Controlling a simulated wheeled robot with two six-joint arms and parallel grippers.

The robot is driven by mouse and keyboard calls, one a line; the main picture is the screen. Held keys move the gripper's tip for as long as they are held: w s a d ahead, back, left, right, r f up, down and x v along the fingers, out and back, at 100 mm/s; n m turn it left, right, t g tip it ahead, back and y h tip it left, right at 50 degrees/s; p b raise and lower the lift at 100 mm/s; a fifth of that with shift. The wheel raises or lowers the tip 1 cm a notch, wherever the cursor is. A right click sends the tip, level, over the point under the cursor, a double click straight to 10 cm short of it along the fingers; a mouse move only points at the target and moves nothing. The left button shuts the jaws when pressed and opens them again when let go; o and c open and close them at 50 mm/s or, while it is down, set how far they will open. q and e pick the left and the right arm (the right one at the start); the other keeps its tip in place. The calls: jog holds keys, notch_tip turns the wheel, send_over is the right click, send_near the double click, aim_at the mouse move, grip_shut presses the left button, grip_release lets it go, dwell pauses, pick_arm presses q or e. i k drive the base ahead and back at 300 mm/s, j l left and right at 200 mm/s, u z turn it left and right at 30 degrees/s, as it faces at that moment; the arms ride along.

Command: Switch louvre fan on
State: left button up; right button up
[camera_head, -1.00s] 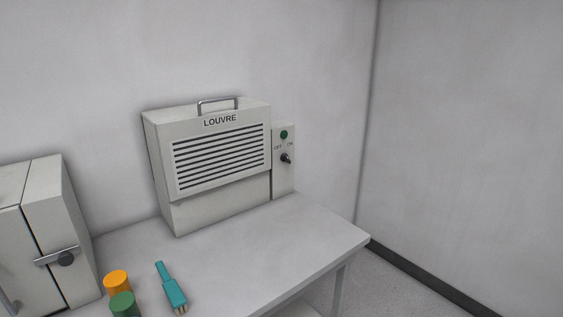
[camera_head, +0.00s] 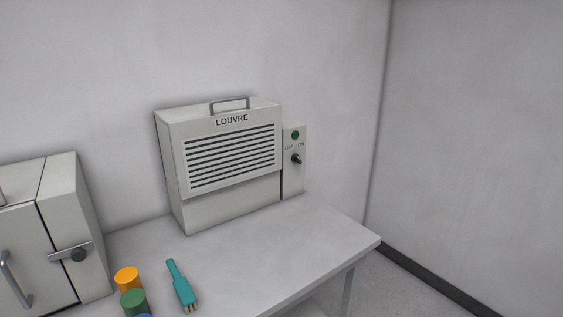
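The louvre fan (camera_head: 222,165) is a grey-white box with dark horizontal slats, a top handle and the word LOUVRE. It stands at the back of the table against the wall. A narrow switch panel (camera_head: 293,180) is on its right side. The panel has a round green lamp or button (camera_head: 295,135) at the top, and OFF and ON labels below it. A small dark switch knob (camera_head: 296,159) sits under the labels; its exact setting is too small to tell. Neither gripper is in view.
The grey table (camera_head: 260,245) is clear in front of the fan. A teal brush (camera_head: 182,287), an orange cylinder (camera_head: 127,278) and a green cylinder (camera_head: 133,302) are at its front left. A grey cabinet (camera_head: 60,235) with a latch stands at left. Walls meet at right.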

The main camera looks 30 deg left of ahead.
aim_at(294, 157)
jog(key=i+l+u, duration=0.15)
jog(key=u, duration=0.35)
jog(key=i+l+u, duration=0.2)
jog(key=u, duration=0.3)
jog(key=i+l+u, duration=0.15)
jog(key=l+u, duration=0.15)
jog(key=u, duration=0.2)
jog(key=i+l+u, duration=0.3)
jog(key=l, duration=0.9)
jog(key=l+u, duration=0.35)
jog(key=l, duration=0.85)
